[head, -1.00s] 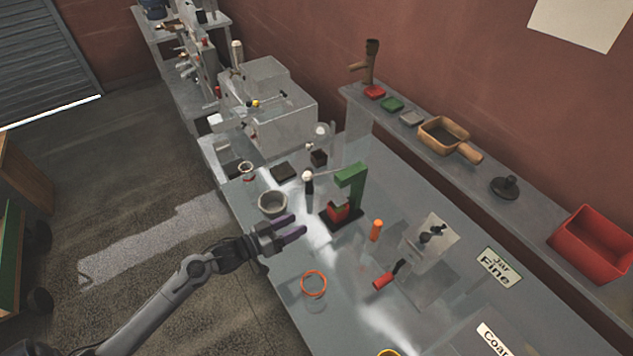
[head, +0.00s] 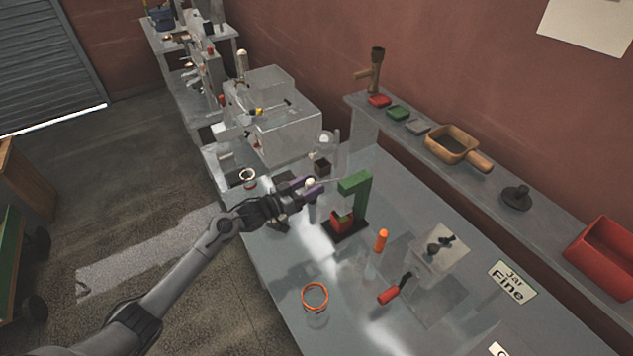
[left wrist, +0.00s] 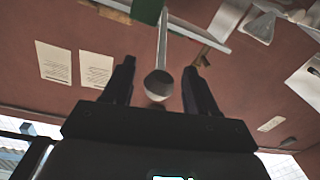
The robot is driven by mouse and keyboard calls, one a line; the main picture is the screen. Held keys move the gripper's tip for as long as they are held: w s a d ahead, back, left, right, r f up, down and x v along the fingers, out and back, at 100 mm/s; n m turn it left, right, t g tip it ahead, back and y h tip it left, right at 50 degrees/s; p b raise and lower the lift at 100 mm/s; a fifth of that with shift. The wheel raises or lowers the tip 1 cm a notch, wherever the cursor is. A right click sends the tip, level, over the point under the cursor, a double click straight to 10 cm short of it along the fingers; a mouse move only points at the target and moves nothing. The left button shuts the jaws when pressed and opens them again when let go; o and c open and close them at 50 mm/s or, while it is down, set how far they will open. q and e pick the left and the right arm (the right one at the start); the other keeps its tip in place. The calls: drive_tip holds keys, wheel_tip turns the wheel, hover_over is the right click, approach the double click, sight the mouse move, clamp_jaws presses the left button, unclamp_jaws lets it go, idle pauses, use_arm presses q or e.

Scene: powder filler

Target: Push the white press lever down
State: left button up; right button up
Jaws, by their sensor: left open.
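The press is a green upright frame (head: 357,186) on a dark base, with a red and green block at its foot. Its lever is a thin pale rod reaching left from the frame's top to a white ball knob (head: 311,183). In the left wrist view the knob (left wrist: 158,84) shows greyish, with the rod (left wrist: 163,40) running up to a green part (left wrist: 147,10). My left gripper (head: 317,189) is open at the knob. In the wrist view the knob appears between its two fingers (left wrist: 158,68), with a gap on each side. My right gripper is not in view.
An orange cylinder (head: 381,240), a red-handled tool (head: 389,295) and an orange ring (head: 315,296) are on the bench right of and in front of the press. A clear block (head: 437,250) stands farther right. A grey machine (head: 275,115) stands behind left.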

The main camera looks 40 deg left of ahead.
sight(332, 179)
use_arm(q)
drive_tip(key=shift+x, duration=1.25)
drive_tip(key=shift+c, duration=0.5)
clamp_jaws()
